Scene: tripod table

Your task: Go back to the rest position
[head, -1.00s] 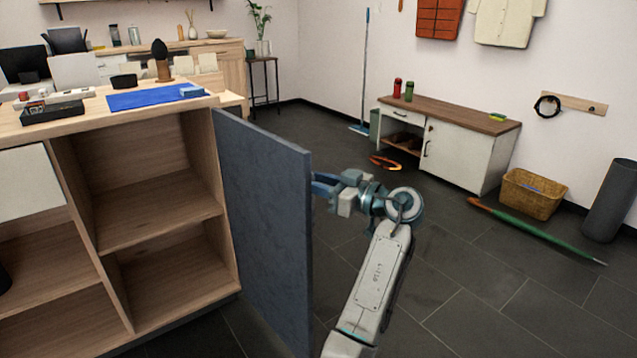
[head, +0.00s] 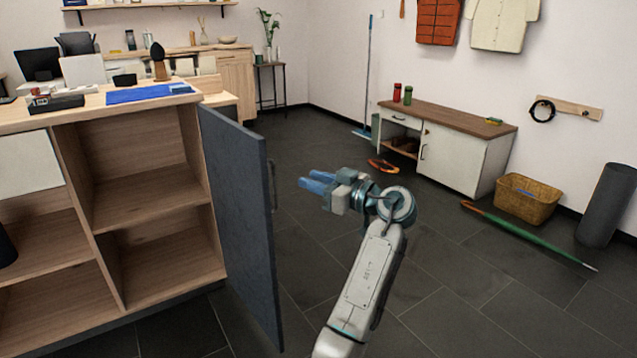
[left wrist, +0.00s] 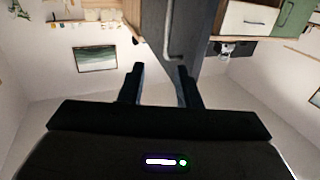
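My left gripper (head: 316,182) is in the middle of the head view, pointing left toward the open dark blue-grey cabinet door (head: 240,215). It is empty, and a gap of floor shows between its fingertips and the door. In the left wrist view the two fingers of the left gripper (left wrist: 161,84) stand apart with nothing between them. The door's handle (head: 272,185) is on the door's far face. The handle also shows beyond the fingers in the left wrist view (left wrist: 172,38). My right gripper is not in view.
The wooden cabinet (head: 150,180) with open shelves stands at left, with a blue mat (head: 145,95) on top. A low bench cabinet (head: 455,150), a wicker basket (head: 528,202) and a closed green umbrella (head: 530,236) are along the right wall. The tiled floor around the arm is mostly clear.

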